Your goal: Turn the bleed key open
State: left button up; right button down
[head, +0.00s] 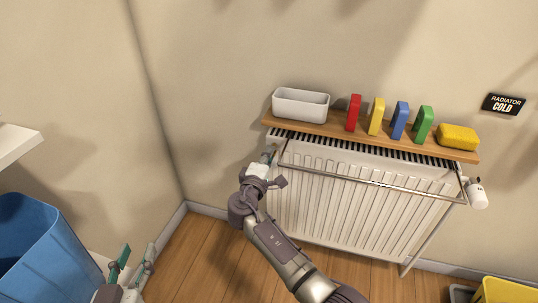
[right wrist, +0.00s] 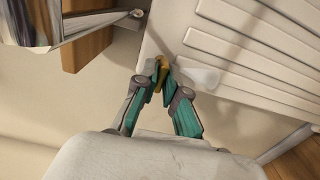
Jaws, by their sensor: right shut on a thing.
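A white radiator (head: 350,200) hangs on the wall with a ribbed front. My right gripper (head: 268,156) is at its upper left end, and the arm hides part of that corner. In the right wrist view my right gripper (right wrist: 162,68) is shut on a small brass-coloured piece, the bleed key (right wrist: 162,76), beside the radiator's pale edge (right wrist: 200,75). The key is mostly covered by the fingertips, so its turn angle cannot be told. My left gripper (head: 137,257) is open and empty at the lower left, far from the radiator.
A wooden shelf (head: 335,127) above the radiator holds a white tray (head: 300,104), red, yellow, blue and green blocks and a yellow sponge (head: 458,137). A metal rail (head: 375,183) crosses the radiator's front. A blue bin (head: 40,250) stands left. A wall sign (head: 503,104) reads "RADIATOR COLD".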

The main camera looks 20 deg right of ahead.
jog(key=c, duration=1.3)
grip_release()
jog(key=shift+w+a, duration=0.1)
jog(key=shift+w, duration=0.05)
jog(key=v, duration=1.2)
